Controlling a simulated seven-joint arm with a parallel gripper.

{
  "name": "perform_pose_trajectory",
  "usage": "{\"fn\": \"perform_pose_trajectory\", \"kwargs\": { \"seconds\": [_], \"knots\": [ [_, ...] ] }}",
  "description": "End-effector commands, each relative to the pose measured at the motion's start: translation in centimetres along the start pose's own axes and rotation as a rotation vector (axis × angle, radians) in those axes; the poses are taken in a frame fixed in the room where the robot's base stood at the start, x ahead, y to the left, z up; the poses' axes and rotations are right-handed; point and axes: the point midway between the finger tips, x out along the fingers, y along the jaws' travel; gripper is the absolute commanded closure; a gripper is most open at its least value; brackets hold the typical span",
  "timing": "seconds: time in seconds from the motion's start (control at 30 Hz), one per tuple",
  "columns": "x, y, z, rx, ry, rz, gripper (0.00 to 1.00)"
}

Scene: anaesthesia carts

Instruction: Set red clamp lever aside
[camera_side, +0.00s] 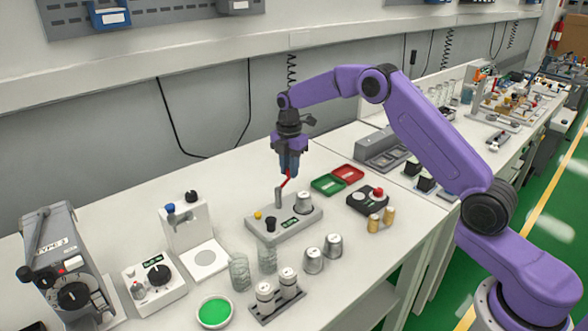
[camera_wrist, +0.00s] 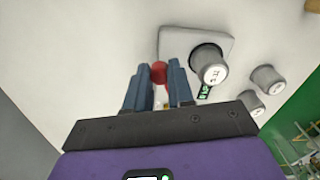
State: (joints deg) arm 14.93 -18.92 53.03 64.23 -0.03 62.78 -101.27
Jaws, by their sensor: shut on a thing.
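The red clamp lever (camera_side: 285,182) slants up from the top of a short grey post (camera_side: 278,197) on the grey base plate (camera_side: 294,226). My gripper (camera_side: 290,172) points down over the plate and is shut on the lever's upper part. In the wrist view the lever's red end (camera_wrist: 158,71) shows between the two blue fingers of my gripper (camera_wrist: 160,80). I cannot tell whether the lever is still joined to the post. The plate also bears a silver cup (camera_side: 303,202), a black knob (camera_side: 270,224) and a yellow button (camera_side: 258,214).
A green tray (camera_side: 328,185) and a red tray (camera_side: 348,173) lie to the right. A dark box with a red button (camera_side: 368,199) is beside them. Silver cups (camera_side: 313,261), glass beakers (camera_side: 240,272) and a green dish (camera_side: 214,312) stand in front. The bench behind the plate is clear.

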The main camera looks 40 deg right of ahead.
Motion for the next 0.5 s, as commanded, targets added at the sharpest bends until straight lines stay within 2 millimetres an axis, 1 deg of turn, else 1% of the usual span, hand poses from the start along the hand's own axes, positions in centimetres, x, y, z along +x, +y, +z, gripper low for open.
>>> {"fn": "perform_pose_trajectory", "kwargs": {
  "seconds": [0.2,0.5],
  "knots": [
    [-0.14,0.82,-0.12,-0.098,0.000,0.005,1.00],
    [-0.16,1.16,-0.23,-0.149,0.000,0.005,1.00]
  ]
}}
